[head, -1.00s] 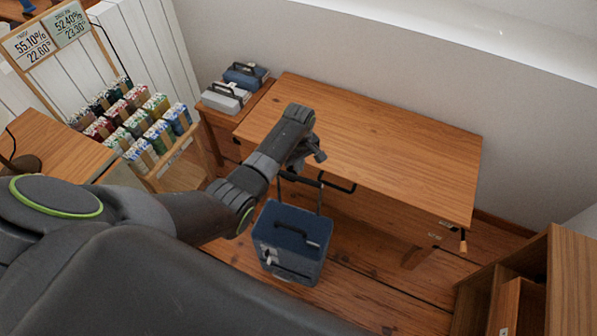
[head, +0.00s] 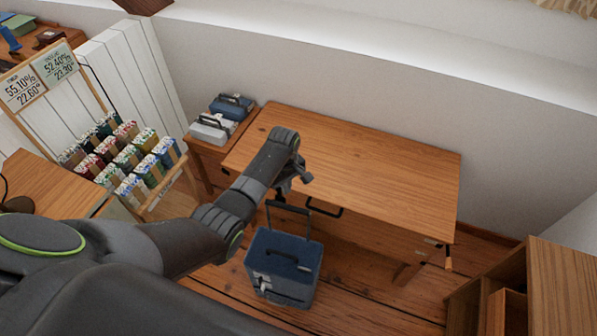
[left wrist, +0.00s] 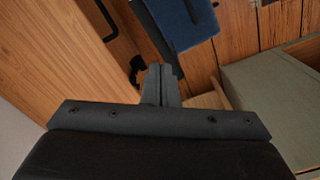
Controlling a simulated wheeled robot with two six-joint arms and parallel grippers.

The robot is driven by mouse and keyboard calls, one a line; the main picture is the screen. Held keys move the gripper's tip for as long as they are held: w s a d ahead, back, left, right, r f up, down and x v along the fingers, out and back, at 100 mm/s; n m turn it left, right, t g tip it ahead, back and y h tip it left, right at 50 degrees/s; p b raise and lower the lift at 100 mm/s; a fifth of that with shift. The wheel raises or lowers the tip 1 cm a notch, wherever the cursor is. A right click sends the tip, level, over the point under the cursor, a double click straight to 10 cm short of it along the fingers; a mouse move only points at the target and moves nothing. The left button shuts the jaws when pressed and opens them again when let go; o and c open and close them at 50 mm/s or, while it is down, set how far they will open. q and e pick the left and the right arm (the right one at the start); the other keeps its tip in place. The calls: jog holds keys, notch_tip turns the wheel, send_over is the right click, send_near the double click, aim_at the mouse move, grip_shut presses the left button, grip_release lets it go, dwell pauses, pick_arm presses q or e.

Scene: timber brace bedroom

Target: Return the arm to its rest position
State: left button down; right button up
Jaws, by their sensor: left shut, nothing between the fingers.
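My left arm reaches in from the left in the head view. Its gripper (head: 293,184) is by the front edge of the wooden table (head: 370,165), above the blue case, and holds nothing. In the left wrist view the two fingers (left wrist: 161,84) are together, with the wooden surface and part of the blue case (left wrist: 180,22) beyond them. The blue case (head: 284,262) stands on the floor with its tall handle up, apart from the gripper as far as I can tell. My right gripper is not in view.
A small side table with a white case (head: 213,128) and a blue case (head: 232,106) stands behind the arm. A rack of several patterned packs (head: 125,157) is at the left. A wooden shelf unit (head: 560,290) is at the lower right. The tabletop is clear.

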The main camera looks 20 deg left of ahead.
pick_arm(q)
jog(key=s+a+f+m, duration=0.2)
jog(key=s+f, duration=0.7)
jog(key=f, duration=0.1)
jog(key=s+a+f+m, duration=0.2)
jog(key=s+a+f, duration=0.1)
jog(key=s+f, duration=0.7)
jog(key=s+a+f+m, duration=0.1)
jog(key=s+f+m, duration=0.2)
jog(key=s, duration=1.2)
jog(key=s+a+f+m+t+y+b, duration=0.1)
jog(key=s+f+m, duration=0.3)
jog(key=s+f, duration=0.4)
jog(key=s, duration=0.7)
jog(key=shift+s+f, duration=0.15)
